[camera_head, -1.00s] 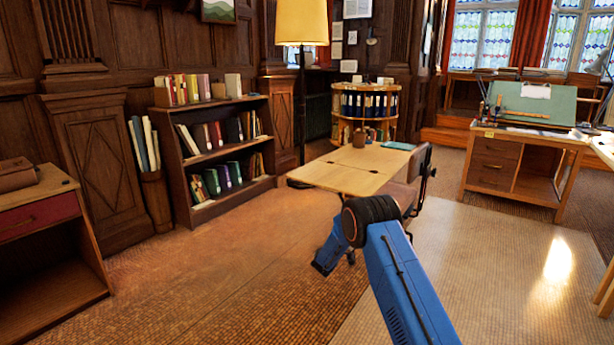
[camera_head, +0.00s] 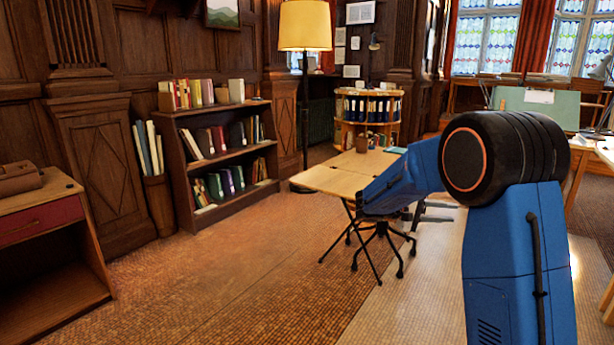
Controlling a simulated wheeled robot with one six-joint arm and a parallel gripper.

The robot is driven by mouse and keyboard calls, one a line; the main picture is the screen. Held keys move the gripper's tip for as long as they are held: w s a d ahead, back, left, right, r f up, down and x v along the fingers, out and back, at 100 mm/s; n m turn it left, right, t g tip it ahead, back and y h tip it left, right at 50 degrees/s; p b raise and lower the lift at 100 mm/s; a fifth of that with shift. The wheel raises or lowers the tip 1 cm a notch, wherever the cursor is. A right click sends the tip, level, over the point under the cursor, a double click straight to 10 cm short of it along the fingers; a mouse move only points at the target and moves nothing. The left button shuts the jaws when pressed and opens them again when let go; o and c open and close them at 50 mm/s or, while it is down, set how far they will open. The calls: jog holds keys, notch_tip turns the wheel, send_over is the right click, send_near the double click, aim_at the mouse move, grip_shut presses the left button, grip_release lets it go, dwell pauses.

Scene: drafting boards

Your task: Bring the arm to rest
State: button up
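My blue arm rises from the bottom right of the head view, with a large black joint at its bend. From that joint a blue link reaches left and away, ending in front of the wooden table (camera_head: 335,180).
A low bookshelf (camera_head: 228,147) stands along the left wall, with a floor lamp (camera_head: 304,25) beside it. A cabinet (camera_head: 50,215) is at the left edge. A green drafting board (camera_head: 535,103) is at back right. The floor (camera_head: 230,270) in front is clear.

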jog(key=s+m+g+y, duration=0.1)
jog(key=s+y, duration=0.7)
jog(key=s, duration=1.6)
jog(key=s+a+f+t+y, duration=0.2)
jog(key=s+a+y, duration=0.2)
jog(key=s+a, duration=0.3)
jog(key=s+a+f+t+y, duration=0.2)
jog(key=s+a, duration=0.5)
jog(key=s, duration=0.6)
jog(key=shift+f+t+y, duration=0.3)
jog(key=shift+f+y, duration=0.35)
jog(key=shift+y, duration=0.55)
jog(key=shift+o, duration=0.3)
jog(key=shift+w, duration=0.1)
